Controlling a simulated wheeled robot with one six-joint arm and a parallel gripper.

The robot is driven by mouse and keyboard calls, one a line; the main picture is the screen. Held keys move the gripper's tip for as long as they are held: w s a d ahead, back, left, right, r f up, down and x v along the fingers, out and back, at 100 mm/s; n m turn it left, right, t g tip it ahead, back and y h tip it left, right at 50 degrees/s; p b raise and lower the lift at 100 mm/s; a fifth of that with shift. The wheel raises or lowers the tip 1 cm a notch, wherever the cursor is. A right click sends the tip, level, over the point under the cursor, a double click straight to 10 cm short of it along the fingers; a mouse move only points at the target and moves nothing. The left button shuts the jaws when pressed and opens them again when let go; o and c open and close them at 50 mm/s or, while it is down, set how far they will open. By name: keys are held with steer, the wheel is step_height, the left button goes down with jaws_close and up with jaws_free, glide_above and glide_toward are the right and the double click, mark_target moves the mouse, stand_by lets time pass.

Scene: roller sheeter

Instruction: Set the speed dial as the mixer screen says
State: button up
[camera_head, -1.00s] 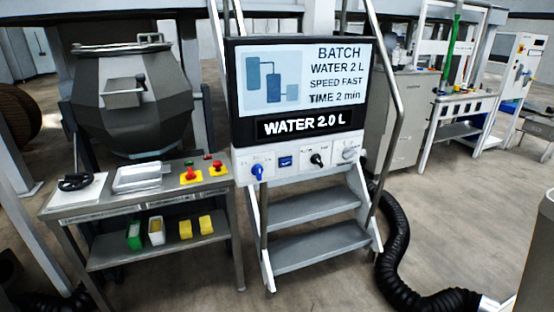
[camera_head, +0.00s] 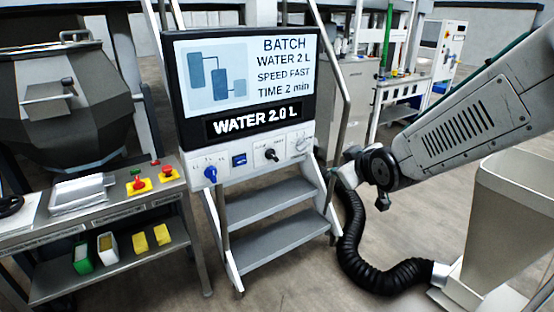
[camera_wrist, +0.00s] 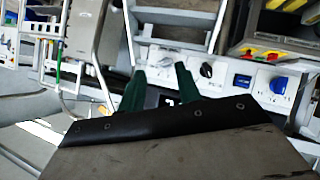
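The mixer screen (camera_head: 248,78) reads BATCH, WATER 2 L, SPEED FAST, TIME 2 min. A strip below it reads WATER 2.0 L. In the wrist view the black knob (camera_wrist: 206,70) is just beyond and right of my gripper (camera_wrist: 160,85). Its green fingers are apart, with nothing seen between them.
A metal steps unit (camera_head: 280,235) stands below the panel. A side table (camera_head: 110,210) with red buttons and a tray is at left. A black corrugated hose (camera_head: 365,260) lies on the floor at right, beside a beige bin (camera_head: 510,210).

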steer(key=w+a+f+n+t+y, duration=0.2)
steer(key=w+a+f+n+y, duration=0.15)
steer(key=a, duration=0.35)
steer(key=n+t+y, duration=0.2)
steer(key=y, duration=0.2)
glide_toward(274, 156)
steer(key=x, duration=0.8)
steer(key=shift+w+a, duration=0.1)
jaws_close()
